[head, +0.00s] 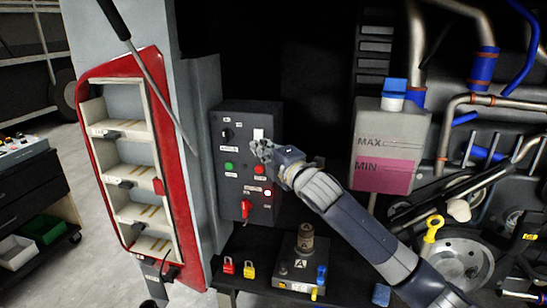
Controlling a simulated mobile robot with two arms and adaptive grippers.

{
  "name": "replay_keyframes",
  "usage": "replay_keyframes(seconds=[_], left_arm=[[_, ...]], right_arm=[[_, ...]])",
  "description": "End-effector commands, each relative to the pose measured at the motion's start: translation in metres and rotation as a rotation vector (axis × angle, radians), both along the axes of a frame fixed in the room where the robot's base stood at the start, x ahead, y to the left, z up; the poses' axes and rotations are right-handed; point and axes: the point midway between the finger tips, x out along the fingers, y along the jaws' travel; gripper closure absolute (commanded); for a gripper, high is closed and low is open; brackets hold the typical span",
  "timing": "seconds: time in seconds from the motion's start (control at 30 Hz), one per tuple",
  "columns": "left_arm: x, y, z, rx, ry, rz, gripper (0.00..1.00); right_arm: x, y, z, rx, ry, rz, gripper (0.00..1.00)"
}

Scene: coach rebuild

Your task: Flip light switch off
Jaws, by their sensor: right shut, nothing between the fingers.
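A dark control panel (233,188) stands upright near the middle of the head view. A white light switch (258,134) sits at its upper right. A black knob, green and red buttons, a lit round lamp and a red rotary handle are also on the panel. My right gripper (262,152) is shut and empty, just below the white switch in the picture. I cannot tell whether it touches the switch or panel. Its fingers hide part of the panel below the switch. My left gripper is not in view.
A red-framed shelf rack (163,185) stands left of the panel. Red and yellow padlocks (249,269) and a dark box (290,275) are on the ledge below. A tank with pink fluid (383,177), pipes and hoses crowd the right side. Open floor shows at lower left.

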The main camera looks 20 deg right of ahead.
Motion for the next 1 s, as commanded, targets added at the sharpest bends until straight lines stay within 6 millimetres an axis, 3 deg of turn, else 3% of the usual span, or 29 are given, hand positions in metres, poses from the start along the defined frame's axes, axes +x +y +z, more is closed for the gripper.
replay_keyframes(seconds=[0.1, 0.23, 0.6, 1.0], left_arm=[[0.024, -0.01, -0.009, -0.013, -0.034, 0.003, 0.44], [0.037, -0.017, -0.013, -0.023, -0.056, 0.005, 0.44], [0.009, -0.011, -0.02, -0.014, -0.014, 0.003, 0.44], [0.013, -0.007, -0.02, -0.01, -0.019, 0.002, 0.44]], right_arm=[[-0.019, -0.003, -0.001, -0.004, -0.003, 0.001, 1.0], [-0.036, -0.006, 0.003, -0.003, -0.004, 0.002, 1.0], [-0.056, -0.01, 0.007, -0.001, -0.002, 0.002, 1.0], [-0.056, -0.01, 0.006, 0.0, -0.001, 0.002, 1.0]])
